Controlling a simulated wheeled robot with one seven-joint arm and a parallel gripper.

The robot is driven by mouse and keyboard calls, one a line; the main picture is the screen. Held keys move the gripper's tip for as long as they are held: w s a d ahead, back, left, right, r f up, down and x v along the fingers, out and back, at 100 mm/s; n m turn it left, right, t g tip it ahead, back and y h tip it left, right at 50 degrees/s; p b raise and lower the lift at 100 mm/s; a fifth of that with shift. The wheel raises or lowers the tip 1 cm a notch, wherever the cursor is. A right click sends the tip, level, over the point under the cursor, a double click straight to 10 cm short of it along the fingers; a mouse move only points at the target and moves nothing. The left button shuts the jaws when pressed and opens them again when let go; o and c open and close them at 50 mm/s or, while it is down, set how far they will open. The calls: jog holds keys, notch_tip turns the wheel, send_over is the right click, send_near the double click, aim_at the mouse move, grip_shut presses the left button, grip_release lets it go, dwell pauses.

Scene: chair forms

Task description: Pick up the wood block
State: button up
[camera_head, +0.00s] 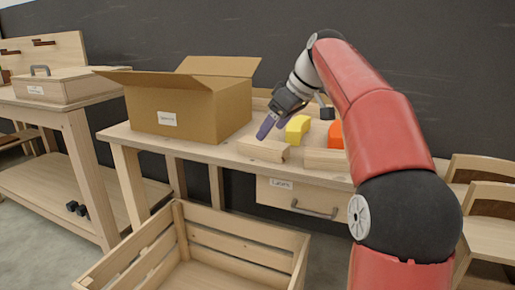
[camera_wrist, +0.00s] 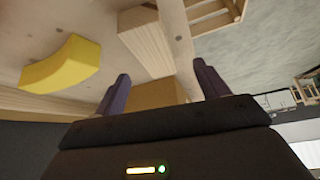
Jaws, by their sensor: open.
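A pale wood block (camera_head: 262,150) lies near the front edge of the workbench. A second similar wood block (camera_head: 325,159) lies to its right, partly behind my arm. My gripper (camera_head: 267,126) has purple fingers and is just above and behind the left block, apart from it as far as I can tell. In the wrist view my gripper (camera_wrist: 163,84) has its two fingers spread with nothing held between them. A pale wood block (camera_wrist: 146,42) shows beyond the fingers there.
A yellow arched block (camera_head: 297,130) and an orange block (camera_head: 336,134) stand behind the wood blocks. An open cardboard box (camera_head: 190,108) stands left on the workbench (camera_head: 228,160). A slatted crate (camera_head: 250,224) is on the floor in front. A drawer (camera_head: 300,198) is under the top.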

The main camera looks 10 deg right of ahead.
aim_at(264, 142)
jog(key=x, duration=0.3)
jog(key=b+x, duration=0.1)
jog(key=x, duration=0.3)
jog(key=shift+w+d, duration=0.2)
jog(key=shift+d, duration=0.05)
jog(key=shift+r, duration=0.1)
jog(key=c, duration=1.1)
jog(key=shift+c, duration=0.2)
